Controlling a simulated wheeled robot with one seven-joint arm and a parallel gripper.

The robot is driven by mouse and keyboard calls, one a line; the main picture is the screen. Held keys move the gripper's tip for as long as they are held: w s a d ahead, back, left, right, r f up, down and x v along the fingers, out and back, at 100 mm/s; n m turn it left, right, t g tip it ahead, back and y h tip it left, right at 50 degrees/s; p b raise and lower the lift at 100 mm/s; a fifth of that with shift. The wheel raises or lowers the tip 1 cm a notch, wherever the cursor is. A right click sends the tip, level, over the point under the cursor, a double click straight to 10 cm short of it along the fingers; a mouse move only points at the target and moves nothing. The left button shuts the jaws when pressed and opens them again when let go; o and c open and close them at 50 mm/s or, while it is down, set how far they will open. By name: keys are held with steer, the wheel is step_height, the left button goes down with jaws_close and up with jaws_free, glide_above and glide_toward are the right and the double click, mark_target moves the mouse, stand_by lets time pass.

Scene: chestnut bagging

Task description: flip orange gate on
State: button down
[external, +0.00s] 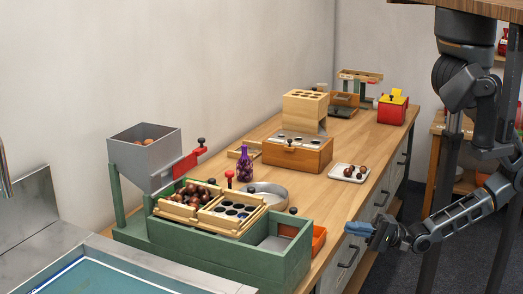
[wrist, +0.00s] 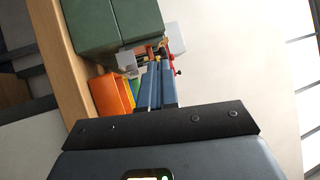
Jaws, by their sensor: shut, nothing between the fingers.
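An orange panel (external: 288,230) with a dark knob (external: 293,210) shows at the right end of the green box (external: 262,262) in the external view; it looks like the orange gate, partly hidden by the box wall. My gripper (external: 350,229) has blue fingers and is shut and empty, in the air to the right of the green box, apart from the panel. In the wrist view my gripper (wrist: 155,66) points towards the green box (wrist: 125,22). The gate cannot be made out clearly there.
An orange bin (external: 319,240) stands against the box's right side; it also shows in the wrist view (wrist: 108,94). A grey hopper (external: 146,155) with a red gate (external: 187,165) stands at the left. A metal bowl (external: 265,194) and purple bottle (external: 245,164) stand behind the box.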

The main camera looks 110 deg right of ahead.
steer(key=w+d+m+h, duration=0.1)
steer(key=m, duration=0.1)
steer(key=w+d+f+m+t+h, duration=0.1)
steer(key=d+m, duration=0.1)
steer(key=m, duration=0.1)
steer(key=d+f+m+h+b, duration=0.1)
steer(key=m, duration=0.2)
steer(key=shift+w+d+f, duration=0.25)
steer(key=shift+w+d, duration=0.05)
steer(key=shift+w, duration=0.1)
steer(key=p+x, duration=0.2)
steer(key=x, duration=0.8)
steer(key=shift+r+t, duration=0.2)
steer(key=shift+t, duration=0.1)
steer(key=shift+s+r, duration=0.1)
steer(key=shift+r+p, duration=1.15)
steer(key=shift+r, duration=0.75)
